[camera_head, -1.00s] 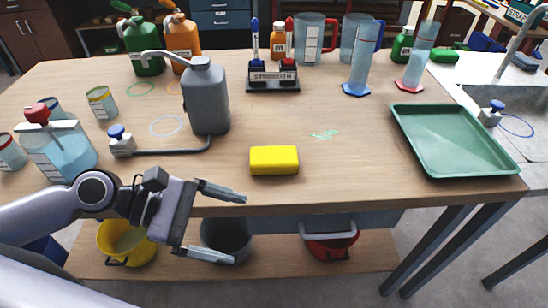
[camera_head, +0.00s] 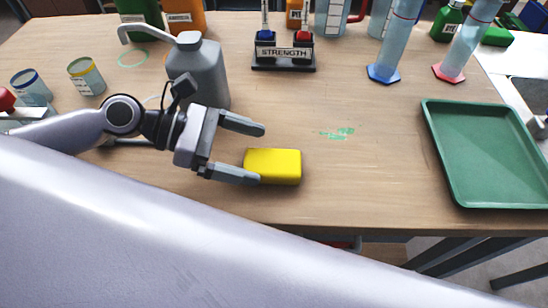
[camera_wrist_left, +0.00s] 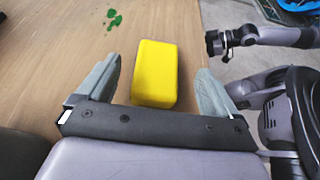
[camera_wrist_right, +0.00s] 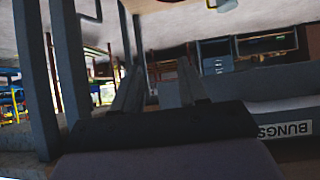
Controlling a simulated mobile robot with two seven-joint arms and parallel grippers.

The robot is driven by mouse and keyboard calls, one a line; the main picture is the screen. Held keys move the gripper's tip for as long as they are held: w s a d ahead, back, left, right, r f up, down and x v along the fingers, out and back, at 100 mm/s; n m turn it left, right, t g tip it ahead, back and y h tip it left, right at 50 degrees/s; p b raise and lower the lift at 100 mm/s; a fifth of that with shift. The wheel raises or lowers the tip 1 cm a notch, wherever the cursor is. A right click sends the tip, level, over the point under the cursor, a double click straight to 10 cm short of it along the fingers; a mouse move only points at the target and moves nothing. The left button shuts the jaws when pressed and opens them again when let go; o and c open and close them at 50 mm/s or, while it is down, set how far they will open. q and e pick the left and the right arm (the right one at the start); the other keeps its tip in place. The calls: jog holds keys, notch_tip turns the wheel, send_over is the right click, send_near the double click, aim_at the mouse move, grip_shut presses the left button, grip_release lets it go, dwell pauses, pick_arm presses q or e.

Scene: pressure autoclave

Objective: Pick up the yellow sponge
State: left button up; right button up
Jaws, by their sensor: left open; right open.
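The yellow sponge (camera_head: 275,166) lies flat on the wooden table near its front edge. My left gripper (camera_head: 258,154) is open at the sponge's left end in the head view, its fingers pointing right. In the left wrist view the sponge (camera_wrist_left: 156,72) sits between and ahead of the two open fingers (camera_wrist_left: 155,90), with a gap on each side. I cannot tell whether a finger touches it. My right gripper (camera_wrist_right: 160,90) shows in the right wrist view only, open and with nothing seen between its fingers, below table height.
A grey can (camera_head: 200,70) with a spout stands behind my left gripper. A green tray (camera_head: 490,198) lies at the right. A STRENGTH stand (camera_head: 283,54) and blue and red based cylinders stand at the back. The table around the green smudge (camera_head: 337,133) is clear.

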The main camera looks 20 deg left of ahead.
aim_at(269, 160)
pick_arm(q)
jog(key=shift+a+f+x, duration=0.1)
jog(key=shift+f+x, duration=0.05)
jog(key=shift+x, duration=0.75)
jog(key=shift+a+f+x, duration=0.1)
jog(key=shift+f+x, duration=0.1)
jog(key=shift+x, duration=0.65)
jog(key=shift+f+x, duration=0.15)
jog(key=shift+x, duration=0.75)
jog(key=c, duration=1)
